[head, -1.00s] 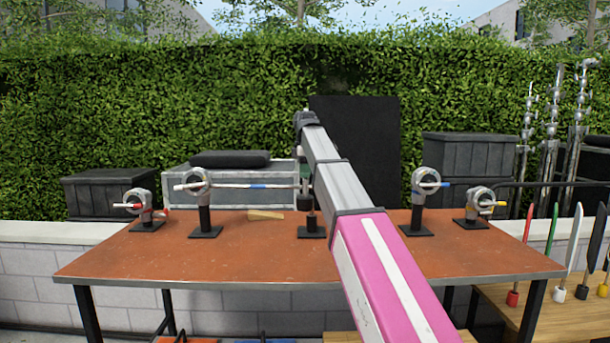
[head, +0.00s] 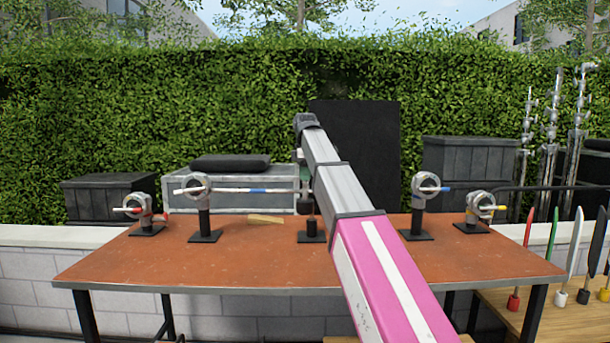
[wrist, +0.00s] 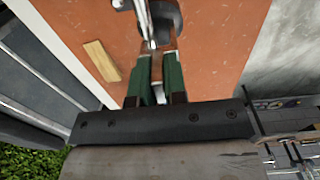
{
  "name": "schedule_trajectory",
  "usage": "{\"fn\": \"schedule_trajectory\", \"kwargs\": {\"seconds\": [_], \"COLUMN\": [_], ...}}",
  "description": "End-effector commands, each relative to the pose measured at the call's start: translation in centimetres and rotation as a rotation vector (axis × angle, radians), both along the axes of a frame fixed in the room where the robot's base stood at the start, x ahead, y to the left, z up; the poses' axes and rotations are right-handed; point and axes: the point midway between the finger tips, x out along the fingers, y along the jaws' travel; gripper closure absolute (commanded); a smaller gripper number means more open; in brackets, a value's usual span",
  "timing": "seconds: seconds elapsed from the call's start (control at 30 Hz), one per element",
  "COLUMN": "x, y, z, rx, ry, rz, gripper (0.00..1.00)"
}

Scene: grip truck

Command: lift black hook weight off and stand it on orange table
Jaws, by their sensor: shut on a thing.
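The black hook weight (head: 306,207) hangs near the right end of a pale rod (head: 232,190) with a blue band, above the orange table (head: 255,262). In the wrist view the dark round body of the weight (wrist: 172,16) shows beyond my fingertips, beside the silver rod (wrist: 143,18). My gripper (wrist: 157,52) has green fingers and is shut at the weight's hook, close to the rod end. In the head view my arm partly hides my gripper (head: 304,172). The exact grip on the hook is too small to make out.
Several black stands with clamp heads stand on the table, one holding the rod (head: 200,205). A black base (head: 312,238) stands below the weight. A wooden wedge (head: 265,219) lies left of it. The front of the table is clear.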

Motion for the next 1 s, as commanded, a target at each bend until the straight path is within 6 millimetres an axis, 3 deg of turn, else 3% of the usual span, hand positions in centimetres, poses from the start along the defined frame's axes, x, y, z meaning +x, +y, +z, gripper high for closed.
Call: {"fn": "schedule_trajectory", "kwargs": {"seconds": [1.0], "x": [-3.7], "y": [0.0], "z": [0.0], "rx": [0.000], "ry": [0.000], "rz": [0.000], "gripper": [1.00]}}
